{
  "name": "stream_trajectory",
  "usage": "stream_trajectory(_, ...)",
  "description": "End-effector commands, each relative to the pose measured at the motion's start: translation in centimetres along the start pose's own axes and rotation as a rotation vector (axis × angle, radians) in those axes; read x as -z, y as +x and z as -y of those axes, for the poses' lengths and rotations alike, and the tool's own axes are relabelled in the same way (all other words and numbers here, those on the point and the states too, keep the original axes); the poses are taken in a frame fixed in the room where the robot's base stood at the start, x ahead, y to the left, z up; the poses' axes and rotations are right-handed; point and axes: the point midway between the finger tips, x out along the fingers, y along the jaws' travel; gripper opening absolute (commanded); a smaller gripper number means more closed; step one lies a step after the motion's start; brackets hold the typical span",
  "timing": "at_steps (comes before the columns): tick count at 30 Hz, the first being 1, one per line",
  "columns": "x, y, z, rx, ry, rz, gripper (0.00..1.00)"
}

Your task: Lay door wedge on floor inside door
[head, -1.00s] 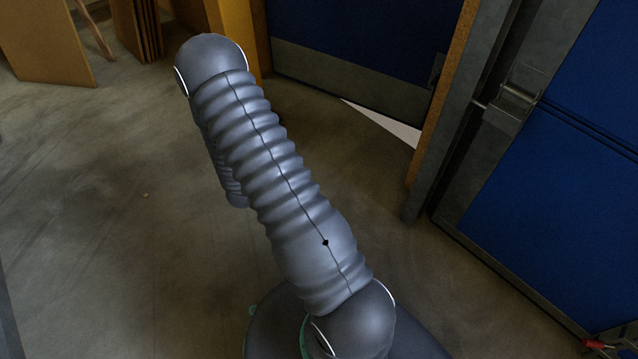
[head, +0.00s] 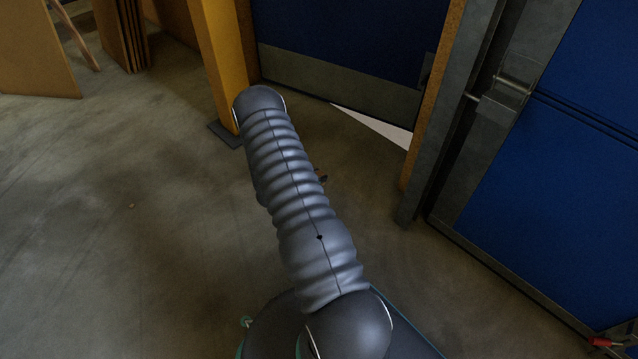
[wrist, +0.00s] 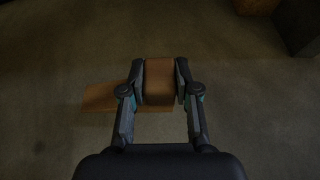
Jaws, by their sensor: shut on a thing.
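In the wrist view my gripper (wrist: 160,85) is shut on a brown wooden block (wrist: 159,72), taken to be the door wedge. A flat, lighter brown piece (wrist: 98,97) shows behind and left of the fingers; I cannot tell whether it belongs to the held block or lies on the floor.
A second blue door (head: 560,190) with a metal latch fills the right. A door post (head: 430,120) stands between the doors. A yellow post (head: 217,60) with a dark foot stands left of the back door. Wooden boards (head: 35,50) stand far left. The concrete floor (head: 110,230) at left is clear.

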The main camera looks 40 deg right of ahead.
Motion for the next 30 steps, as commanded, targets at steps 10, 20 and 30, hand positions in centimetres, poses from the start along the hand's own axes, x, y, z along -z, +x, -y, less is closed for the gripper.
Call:
stream_trajectory(10, 1.1, 2.6, -1.1, -0.001, -0.003, -0.001, 0.00)
stream_trajectory(20, 4.3, 3.9, -1.1, -0.002, -0.001, 0.000, 0.00)
stream_trajectory(30, 4.5, 4.0, -1.1, -0.001, -0.001, 0.000, 0.00)
